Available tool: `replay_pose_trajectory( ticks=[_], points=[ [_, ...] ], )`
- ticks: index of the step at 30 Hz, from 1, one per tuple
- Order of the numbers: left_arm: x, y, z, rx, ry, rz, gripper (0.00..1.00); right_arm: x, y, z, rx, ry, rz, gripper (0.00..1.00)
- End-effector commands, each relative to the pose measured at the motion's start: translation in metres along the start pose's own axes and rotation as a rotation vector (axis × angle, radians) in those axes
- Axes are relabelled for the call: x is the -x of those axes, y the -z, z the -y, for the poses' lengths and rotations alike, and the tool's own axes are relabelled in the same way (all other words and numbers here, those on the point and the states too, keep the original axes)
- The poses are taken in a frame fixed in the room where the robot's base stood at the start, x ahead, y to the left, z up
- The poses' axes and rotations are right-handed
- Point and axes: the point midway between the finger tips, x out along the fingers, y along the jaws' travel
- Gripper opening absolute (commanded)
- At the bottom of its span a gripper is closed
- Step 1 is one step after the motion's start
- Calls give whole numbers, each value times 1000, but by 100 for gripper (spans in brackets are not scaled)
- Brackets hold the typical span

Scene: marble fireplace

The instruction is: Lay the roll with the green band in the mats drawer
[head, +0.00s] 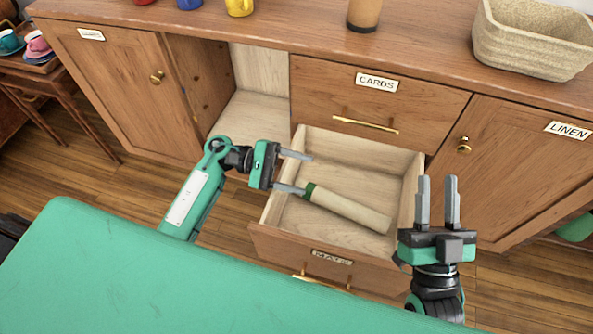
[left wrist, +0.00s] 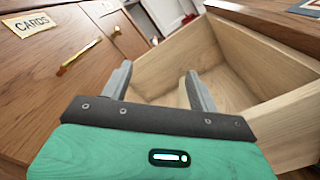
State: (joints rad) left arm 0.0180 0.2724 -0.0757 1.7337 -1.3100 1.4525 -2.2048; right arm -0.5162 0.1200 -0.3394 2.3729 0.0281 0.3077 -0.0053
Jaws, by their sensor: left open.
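The pale roll (head: 345,209) with a green band (head: 310,192) at its left end lies slantwise within the open mats drawer (head: 270,207). The drawer's front label (head: 332,257) reads MATS. My left gripper (head: 308,174) is open over the drawer's left side. One fingertip is beside the green band; I cannot tell whether they touch. My right gripper (head: 438,180) is open and empty, fingers pointing up the picture, at the drawer's right side.
The closed cards drawer (head: 376,82) is just above. The linen door (head: 515,150) is at right. An open compartment (head: 262,80) is left of the drawers. On the cabinet top are a woven basket (head: 530,40), a brown cup (head: 364,14) and a yellow mug (head: 239,7).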

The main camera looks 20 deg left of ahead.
Motion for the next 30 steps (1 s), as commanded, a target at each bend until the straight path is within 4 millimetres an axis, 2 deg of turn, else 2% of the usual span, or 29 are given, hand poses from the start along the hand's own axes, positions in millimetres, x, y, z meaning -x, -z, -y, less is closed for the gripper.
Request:
replay_pose_trajectory(
  ticks=[1,7,11,14,24,30],
  points=[
    [0,4,5,8,5,-4,70,1,-1,0,0,0,0,32],
    [0,4,7,10,6,-6,70,1,-1,0,0,0,0,32],
    [11,5,8,11,8,-9,70,1,-1,0,0,0,-1,32],
    [28,5,7,11,8,-12,70,1,-1,0,0,0,-4,32],
    [105,3,5,6,6,-11,70,0,5,-1,6,2,-43,32],
    [131,1,2,2,4,-6,70,-4,13,-2,11,5,-81,32]
  ],
)
